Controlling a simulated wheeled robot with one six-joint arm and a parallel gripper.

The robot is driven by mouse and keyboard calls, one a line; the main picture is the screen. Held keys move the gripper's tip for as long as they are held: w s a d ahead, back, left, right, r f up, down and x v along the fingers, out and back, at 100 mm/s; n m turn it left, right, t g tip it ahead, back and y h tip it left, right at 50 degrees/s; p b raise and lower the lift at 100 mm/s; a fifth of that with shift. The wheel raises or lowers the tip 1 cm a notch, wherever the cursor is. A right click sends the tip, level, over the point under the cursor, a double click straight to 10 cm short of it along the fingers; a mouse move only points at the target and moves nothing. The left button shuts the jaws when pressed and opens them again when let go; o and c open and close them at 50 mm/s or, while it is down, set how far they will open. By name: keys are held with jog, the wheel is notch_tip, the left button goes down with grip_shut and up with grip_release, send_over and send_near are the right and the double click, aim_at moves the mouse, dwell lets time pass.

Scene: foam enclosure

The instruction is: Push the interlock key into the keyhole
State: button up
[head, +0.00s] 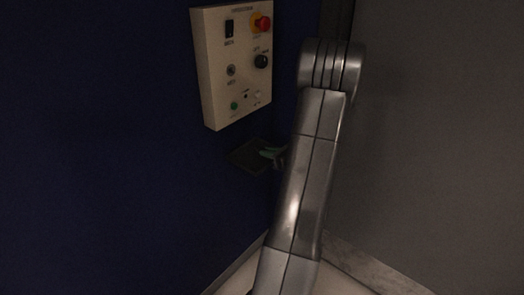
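A cream control box (236,62) is mounted on the dark blue wall. A round metal keyhole-like fitting (231,70) is at the left middle of its face, and nothing is seen sticking out of it. A small dark shelf (245,155) juts from the wall below the box. A green object (269,153), possibly the key, is on or just above the shelf, partly behind my arm. A small grey piece touches its right side; I cannot tell whether it belongs to my gripper. My gripper itself is not seen; my arm hides the space behind it.
The box also carries a red and yellow stop button (261,23), a black rocker switch (229,29), a black knob (261,62) and a green button (234,106). A grey wall (430,140) closes the right side. The blue wall left of the box is clear.

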grip_shut()
jog(key=shift+r, duration=0.15)
jog(key=shift+r+p, duration=1.85)
jog(key=shift+r, duration=0.4)
jog(key=shift+r, duration=0.15)
jog(key=shift+s+r+p, duration=0.1)
jog(key=shift+r+p, duration=0.25)
jog(key=s+r+p, duration=0.4)
jog(key=r+p, duration=0.3)
jog(key=r, duration=0.4)
jog(key=s+r+p, duration=0.5)
jog(key=r+p, duration=0.3)
jog(key=r, duration=0.4)
jog(key=shift+d+r, duration=0.2)
jog(key=shift+r, duration=0.05)
